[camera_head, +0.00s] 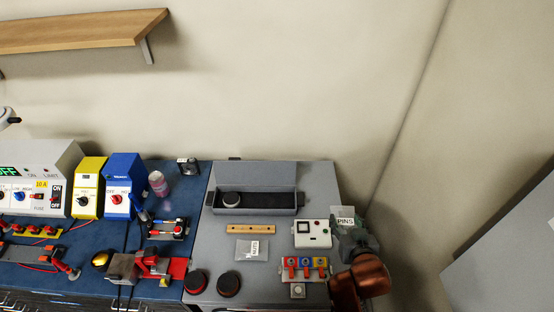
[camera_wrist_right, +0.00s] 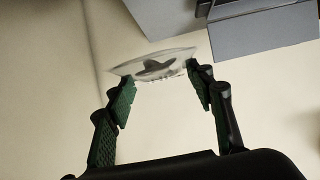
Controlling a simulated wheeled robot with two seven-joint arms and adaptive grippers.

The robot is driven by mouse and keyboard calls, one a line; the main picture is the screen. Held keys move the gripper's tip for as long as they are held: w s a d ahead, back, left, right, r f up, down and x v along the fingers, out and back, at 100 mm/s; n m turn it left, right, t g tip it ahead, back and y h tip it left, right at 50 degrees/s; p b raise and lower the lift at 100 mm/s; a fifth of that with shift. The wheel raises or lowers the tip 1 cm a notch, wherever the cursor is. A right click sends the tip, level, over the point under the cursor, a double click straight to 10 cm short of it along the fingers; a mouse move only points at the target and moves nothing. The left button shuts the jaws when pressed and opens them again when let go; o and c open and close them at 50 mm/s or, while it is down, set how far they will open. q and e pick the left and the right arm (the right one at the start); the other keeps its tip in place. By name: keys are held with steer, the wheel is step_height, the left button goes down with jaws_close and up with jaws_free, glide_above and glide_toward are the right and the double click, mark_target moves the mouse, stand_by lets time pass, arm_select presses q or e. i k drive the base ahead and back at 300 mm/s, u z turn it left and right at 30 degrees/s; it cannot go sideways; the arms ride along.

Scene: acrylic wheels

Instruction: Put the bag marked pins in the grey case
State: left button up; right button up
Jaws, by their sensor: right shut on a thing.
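The bag marked PINS (camera_head: 345,221) is a small clear bag with a white label, off the right edge of the grey table top. My right gripper (camera_head: 352,236) is shut on it; in the right wrist view the bag (camera_wrist_right: 155,66) sits between the fingertips of the gripper (camera_wrist_right: 162,80), dark contents inside. The grey case (camera_head: 256,174) stands open at the back of the grey table, its lid up and its inside dark. A round dark thing (camera_head: 231,199) lies in its left part. My left gripper is not in view.
A blue bench (camera_head: 85,262) with instruments adjoins at left. The wall is close behind.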

mark_target(233, 171)
steer(key=k, duration=0.45)
steer(key=u, duration=2.55)
steer(key=i, duration=0.95)
steer(key=z, duration=2.45)
steer(key=i, duration=0.5)
steer(key=u, duration=0.05)
